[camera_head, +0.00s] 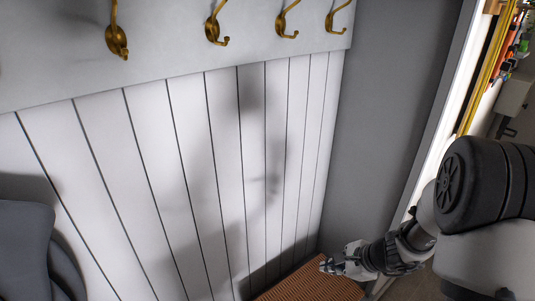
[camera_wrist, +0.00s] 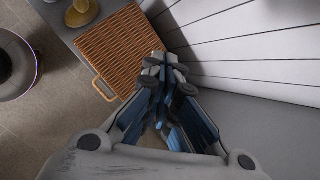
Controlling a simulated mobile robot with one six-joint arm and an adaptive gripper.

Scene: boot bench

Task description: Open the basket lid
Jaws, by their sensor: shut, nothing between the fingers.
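The basket shows in the wrist view as a brown woven lid (camera_wrist: 122,45), lying flat and looking closed. A light handle (camera_wrist: 100,90) sticks out at its left edge. In the head view only part of the woven top (camera_head: 315,283) shows at the bottom edge. My gripper (camera_wrist: 155,62) is shut and empty, with its fingertips over or close to the lid's right edge near the wall. I cannot tell whether they touch it. In the head view my gripper (camera_head: 328,265) is just above the woven top's right part. The basket's sides are mostly hidden.
A white panelled wall (camera_head: 200,170) with brass hooks (camera_head: 215,28) stands behind the basket. A grey side wall (camera_head: 375,130) is at the right. A yellowish object (camera_wrist: 82,12) sits beside the basket. A dark round thing (camera_wrist: 15,65) stands on the tiled floor (camera_wrist: 50,120).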

